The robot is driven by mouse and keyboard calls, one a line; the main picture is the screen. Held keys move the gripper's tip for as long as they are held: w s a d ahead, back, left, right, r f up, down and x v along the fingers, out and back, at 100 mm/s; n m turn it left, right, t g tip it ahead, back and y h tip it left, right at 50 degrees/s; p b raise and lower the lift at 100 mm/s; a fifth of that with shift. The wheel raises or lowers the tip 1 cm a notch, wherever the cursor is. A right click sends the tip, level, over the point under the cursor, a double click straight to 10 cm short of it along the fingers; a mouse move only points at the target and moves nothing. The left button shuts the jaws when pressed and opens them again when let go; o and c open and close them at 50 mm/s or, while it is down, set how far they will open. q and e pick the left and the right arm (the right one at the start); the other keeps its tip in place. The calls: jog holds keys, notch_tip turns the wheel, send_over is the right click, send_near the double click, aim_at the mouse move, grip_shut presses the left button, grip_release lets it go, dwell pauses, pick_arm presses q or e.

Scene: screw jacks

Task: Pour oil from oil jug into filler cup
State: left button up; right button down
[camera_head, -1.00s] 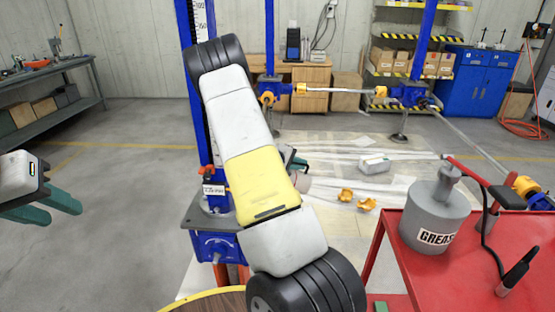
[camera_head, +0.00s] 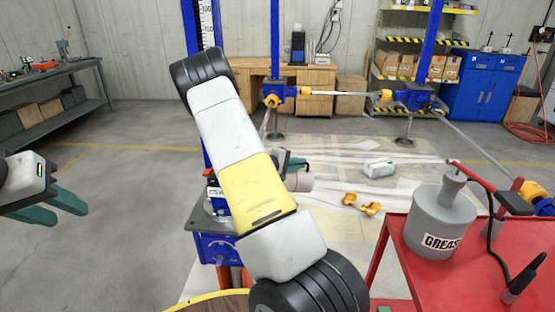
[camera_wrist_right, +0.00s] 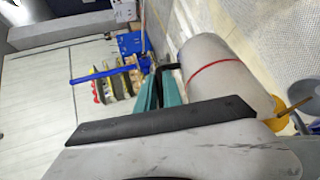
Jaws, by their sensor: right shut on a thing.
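My right gripper (camera_wrist_right: 158,91) is shut on the black handle (camera_wrist_right: 172,68) of the oil jug (camera_wrist_right: 222,72), a grey-beige cylinder with a red line, lying sideways in the right wrist view. In the head view my right arm covers most of the gripper; only a bit of the jug (camera_head: 299,181) shows beside the blue screw jack (camera_head: 214,247). A yellow part (camera_wrist_right: 293,108) shows at the jug's right end in the wrist view; I cannot tell whether it is the filler cup. No oil stream is visible. My left gripper (camera_head: 67,212) is open and empty at far left.
A red cart (camera_head: 440,285) with a grey grease pot (camera_head: 441,215) stands at right. Orange pieces (camera_head: 361,203) and a whitish box (camera_head: 378,169) lie on the floor sheet behind. A round wooden top (camera_head: 215,303) is at the front. Clear floor lies at left.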

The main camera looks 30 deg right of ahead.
aim_at(312, 173)
jog(key=shift+w+a+r+n+h, duration=0.15)
jog(key=shift+a+r+h, duration=0.25)
jog(key=shift+a+h, duration=0.2)
jog(key=shift+w+a+r+n+h, duration=0.15)
jog(key=shift+a+r+h, duration=0.2)
jog(key=shift+a+h, duration=0.2)
jog(key=shift+s+d+f+m+y, duration=0.25)
jog(key=shift+d+f+y, duration=0.25)
jog(key=shift+d+y, duration=0.3)
jog(key=shift+s+d+f+m+y, duration=0.2)
jog(key=shift+d+f+y, duration=0.35)
jog(key=shift+d, duration=0.3)
jog(key=d+f+y, duration=0.2)
jog(key=d+f+m+y, duration=0.1)
jog(key=shift+s+d+f, duration=0.1)
jog(key=shift+s+f, duration=0.15)
jog(key=shift+s, duration=0.05)
jog(key=f+y, duration=0.1)
jog(key=d+f+y, duration=0.1)
jog(key=f+y, duration=0.1)
jog(key=f, duration=0.1)
jog(key=shift+s+d+m+y, duration=0.2)
jog(key=shift+d+m+y, duration=0.1)
jog(key=shift+d, duration=0.1)
jog(key=shift+d+f+t+y, duration=0.15)
jog(key=shift+f+t+y, duration=0.15)
jog(key=shift+f+y, duration=0.9)
jog(key=shift+f, duration=0.4)
